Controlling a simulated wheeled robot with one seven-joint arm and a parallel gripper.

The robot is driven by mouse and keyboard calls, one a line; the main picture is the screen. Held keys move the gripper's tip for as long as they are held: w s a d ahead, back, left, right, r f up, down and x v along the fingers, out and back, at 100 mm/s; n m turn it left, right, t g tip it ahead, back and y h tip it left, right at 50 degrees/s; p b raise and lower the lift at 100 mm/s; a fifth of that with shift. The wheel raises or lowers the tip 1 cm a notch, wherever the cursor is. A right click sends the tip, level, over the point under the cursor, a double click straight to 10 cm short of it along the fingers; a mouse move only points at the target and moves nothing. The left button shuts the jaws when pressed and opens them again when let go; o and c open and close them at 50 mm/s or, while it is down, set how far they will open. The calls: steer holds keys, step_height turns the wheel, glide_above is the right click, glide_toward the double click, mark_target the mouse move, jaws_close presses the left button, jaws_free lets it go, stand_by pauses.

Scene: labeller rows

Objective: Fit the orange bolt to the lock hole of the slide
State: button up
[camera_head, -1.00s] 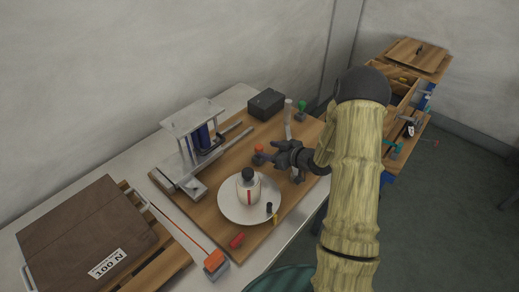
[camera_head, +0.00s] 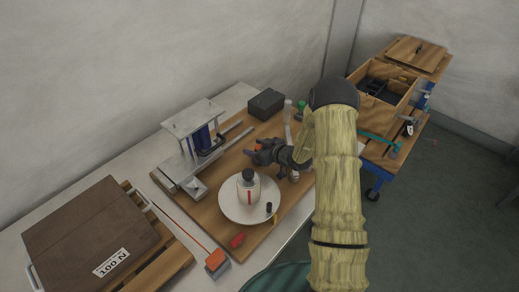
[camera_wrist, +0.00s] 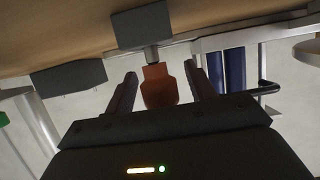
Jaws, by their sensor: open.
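The orange bolt (camera_wrist: 158,88) shows in the wrist view as an orange-brown knob on a short grey stem, which meets a dark grey block (camera_wrist: 142,24) on the board. My gripper (camera_wrist: 160,84) is open, with a finger on each side of the knob and visible gaps. In the head view my gripper (camera_head: 262,153) is over the middle of the wooden board, with a bit of orange at its tips. The metal fixture (camera_head: 194,118) with a blue column and rails stands left of it; I take it to hold the slide. The lock hole is too small to make out.
A white round plate (camera_head: 232,213) with a bottle (camera_head: 248,187) is just in front of my gripper. A red piece (camera_head: 237,240) lies on the board's front edge. A black box (camera_head: 266,104) stands behind. A brown case (camera_head: 85,235) is at the left.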

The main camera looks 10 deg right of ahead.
steer(key=shift+c, duration=0.2)
stand_by(0.3)
steer(key=c, duration=1)
step_height(320, 180, up, 10)
steer(key=shift+b, duration=0.5)
